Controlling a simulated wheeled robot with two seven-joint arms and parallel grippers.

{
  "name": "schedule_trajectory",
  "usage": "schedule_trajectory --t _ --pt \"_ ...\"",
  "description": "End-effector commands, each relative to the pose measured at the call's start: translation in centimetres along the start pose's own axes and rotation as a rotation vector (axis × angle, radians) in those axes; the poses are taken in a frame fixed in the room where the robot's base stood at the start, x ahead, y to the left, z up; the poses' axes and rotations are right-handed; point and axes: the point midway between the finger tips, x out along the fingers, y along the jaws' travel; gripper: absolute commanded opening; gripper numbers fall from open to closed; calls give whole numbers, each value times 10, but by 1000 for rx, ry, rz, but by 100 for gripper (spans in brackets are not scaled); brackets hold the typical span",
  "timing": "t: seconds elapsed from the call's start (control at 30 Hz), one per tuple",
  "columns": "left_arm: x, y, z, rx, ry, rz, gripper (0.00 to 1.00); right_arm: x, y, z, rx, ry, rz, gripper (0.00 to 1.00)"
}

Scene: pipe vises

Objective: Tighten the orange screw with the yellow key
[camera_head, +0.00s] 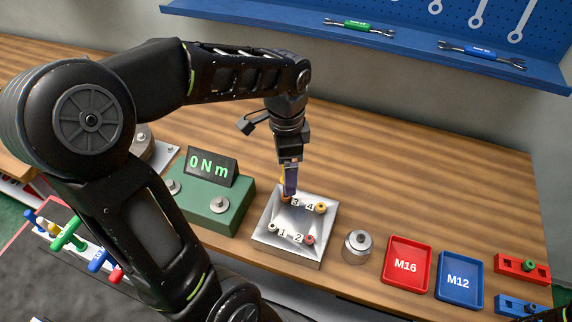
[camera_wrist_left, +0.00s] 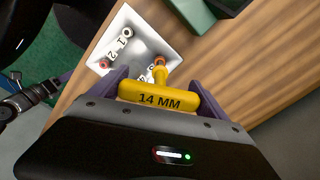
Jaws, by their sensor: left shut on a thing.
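The yellow key (camera_wrist_left: 158,97), a T-shaped tool marked 14 MM, is gripped by its handle between the fingers of my left gripper (camera_head: 290,184). In the head view only a sliver of the key (camera_head: 283,181) shows. The orange screw (camera_head: 286,198) sits by number 3 on the metal block (camera_head: 288,252). In the left wrist view the key's shaft points at the orange screw (camera_wrist_left: 160,62), and its tip overlaps it; I cannot tell whether it is seated. My right gripper is not in view.
Other screws stand on the block near 1, 2 and 4. A green torque meter (camera_head: 217,209) reading 0 Nm is left of it. A round metal weight (camera_head: 357,246), a red M16 tray (camera_head: 407,287) and a blue M12 tray (camera_head: 459,302) are to the right. Bare wood lies behind.

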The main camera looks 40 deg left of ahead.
Motion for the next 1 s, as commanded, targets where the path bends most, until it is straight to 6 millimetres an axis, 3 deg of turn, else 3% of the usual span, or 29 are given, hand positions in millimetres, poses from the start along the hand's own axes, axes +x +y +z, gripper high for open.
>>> schedule_trajectory --t 0.5,0.83,1.0 --pt "2 1 0 14 -2 3 41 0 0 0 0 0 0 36" --pt "2 2 1 425 -2 8 41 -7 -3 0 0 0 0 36" --pt "4 2 2 424 -2 8 41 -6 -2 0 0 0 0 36"
